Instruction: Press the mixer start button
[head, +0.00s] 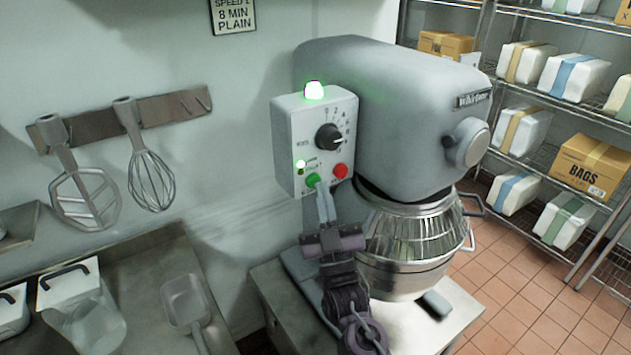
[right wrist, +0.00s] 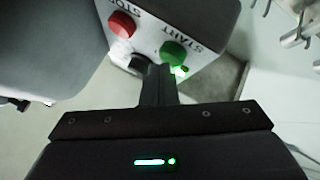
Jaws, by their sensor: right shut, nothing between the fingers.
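The grey mixer (head: 385,110) stands on a metal table, with a white control box on its left side (head: 292,135). The green start button (head: 313,180) is low on the box, left of the red stop button (head: 340,170). A green lamp (head: 314,90) on top of the box is lit. My right gripper (head: 322,192) is shut and empty, its tips at the start button; I cannot tell if they touch it. In the right wrist view the START button (right wrist: 173,52) shows just beyond the fingers, and the STOP button (right wrist: 122,24) beside it. My left gripper is not in view.
The mixer's caged steel bowl (head: 410,245) is right of my right gripper. A paddle and a whisk (head: 150,175) hang on the wall rack at left, above a counter with bins and a scoop (head: 185,300). Shelves with packages (head: 590,165) stand at right.

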